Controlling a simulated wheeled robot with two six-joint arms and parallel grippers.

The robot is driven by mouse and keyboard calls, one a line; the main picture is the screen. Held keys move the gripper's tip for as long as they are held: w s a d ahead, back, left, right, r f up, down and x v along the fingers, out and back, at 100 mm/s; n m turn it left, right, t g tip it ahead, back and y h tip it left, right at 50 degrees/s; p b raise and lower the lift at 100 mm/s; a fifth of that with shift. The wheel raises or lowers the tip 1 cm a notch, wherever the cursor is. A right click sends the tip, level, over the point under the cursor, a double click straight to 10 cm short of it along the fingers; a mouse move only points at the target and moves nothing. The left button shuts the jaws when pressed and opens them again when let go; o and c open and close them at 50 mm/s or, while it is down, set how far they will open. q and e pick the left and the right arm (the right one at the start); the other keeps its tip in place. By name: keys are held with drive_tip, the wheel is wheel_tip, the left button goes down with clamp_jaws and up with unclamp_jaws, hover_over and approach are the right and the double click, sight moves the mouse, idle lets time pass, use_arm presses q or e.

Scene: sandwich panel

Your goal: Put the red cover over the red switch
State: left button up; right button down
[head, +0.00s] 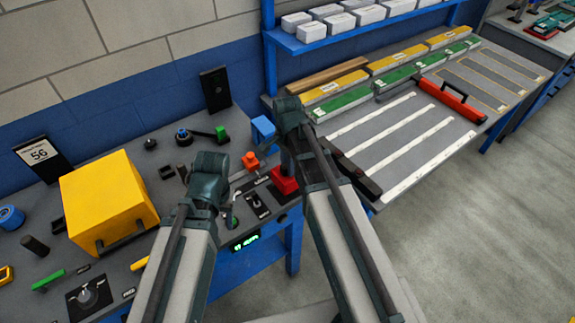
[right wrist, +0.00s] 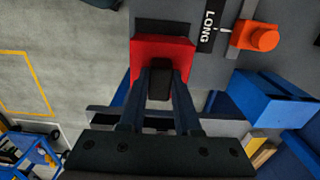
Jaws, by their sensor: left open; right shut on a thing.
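The red cover (head: 285,183) is a boxy red piece at the right end of the control panel, partly hidden by my right arm. In the right wrist view the cover (right wrist: 147,50) is in my right gripper (right wrist: 161,74), whose fingers are shut on its dark handle. I cannot tell whether the cover touches the panel. The red switch is not visible, so I cannot tell whether it is under the cover. My left gripper (head: 190,174) is open over the bench, left of the cover and apart from it; its fingers are mostly hidden.
An orange knob (head: 251,161) is beside the red cover, with a label reading LONG (right wrist: 208,25) between them in the wrist view. A blue block (head: 263,128) stands behind. A yellow box (head: 105,200) occupies the left bench. A worktable (head: 450,110) with strips lies right.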

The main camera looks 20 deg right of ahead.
use_arm(q)
drive_tip(key=shift+f+b, duration=1.45)
drive_tip(key=shift+f, duration=0.1)
use_arm(e)
drive_tip(key=shift+f, duration=1.55)
drive_tip(key=c, duration=0.5)
unclamp_jaws()
use_arm(q)
drive_tip(key=shift+r, duration=0.2)
use_arm(e)
drive_tip(key=shift+r, duration=0.15)
wheel_tip(320, 180, up, 8)
drive_tip(key=p, duration=0.8)
drive_tip(key=shift+r+p, duration=0.25)
drive_tip(key=shift+p, duration=0.15)
use_arm(q)
wheel_tip(320, 180, up, 8)
drive_tip(key=shift+r, duration=0.15)
use_arm(e)
drive_tip(key=shift+f, duration=0.1)
